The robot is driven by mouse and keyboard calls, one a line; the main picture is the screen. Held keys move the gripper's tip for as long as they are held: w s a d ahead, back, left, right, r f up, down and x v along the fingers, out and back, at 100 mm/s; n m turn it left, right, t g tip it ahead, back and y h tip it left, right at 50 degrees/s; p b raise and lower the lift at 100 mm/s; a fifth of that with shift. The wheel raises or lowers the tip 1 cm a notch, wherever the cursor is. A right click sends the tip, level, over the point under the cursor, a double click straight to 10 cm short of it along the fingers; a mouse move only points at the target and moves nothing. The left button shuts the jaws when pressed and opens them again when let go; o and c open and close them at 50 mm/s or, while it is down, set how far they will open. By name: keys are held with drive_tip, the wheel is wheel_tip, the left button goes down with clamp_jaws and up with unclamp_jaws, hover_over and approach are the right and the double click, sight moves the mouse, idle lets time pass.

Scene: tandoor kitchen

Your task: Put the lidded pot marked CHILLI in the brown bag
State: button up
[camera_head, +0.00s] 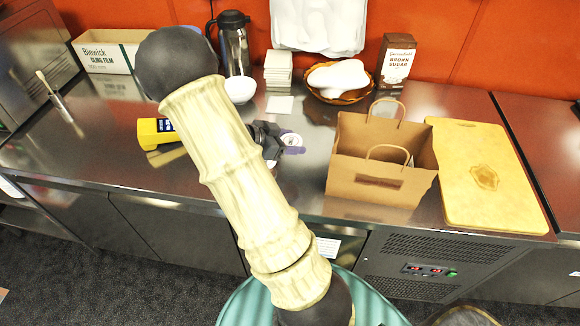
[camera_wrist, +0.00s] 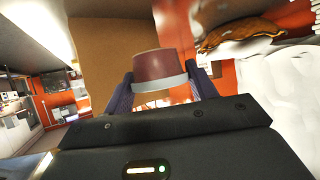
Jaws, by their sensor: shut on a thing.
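My gripper (camera_head: 283,141) is above the counter, left of the brown bag, and mostly hidden behind my arm in the head view. In the wrist view my gripper (camera_wrist: 162,88) is shut on a small dark red pot (camera_wrist: 158,64) with a pale grey band, one finger on each side. A pale round top of this pot (camera_head: 291,138) shows in the head view; its marking is too small to read. The brown paper bag (camera_head: 372,182) stands upright and open on the counter, its two handles up. A brown panel in the wrist view looks like the bag (camera_wrist: 108,45).
A wooden board (camera_head: 488,205) lies right of the bag. Behind stand a basket with white cloth (camera_head: 340,82), a brown sugar box (camera_head: 396,62), a white bowl (camera_head: 240,89) and a dark flask (camera_head: 233,45). A yellow device (camera_head: 157,132) lies left of my arm.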

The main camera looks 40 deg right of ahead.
hover_over(290, 170)
wheel_tip(290, 170, down, 4)
drive_tip(key=shift+f, duration=0.25)
drive_tip(key=shift+f, duration=2.1)
drive_tip(key=shift+f, duration=0.15)
drive_tip(key=o, duration=1)
drive_tip(key=shift+r, duration=0.2)
drive_tip(key=v, duration=1.2)
drive_tip(key=shift+a+f, duration=0.1)
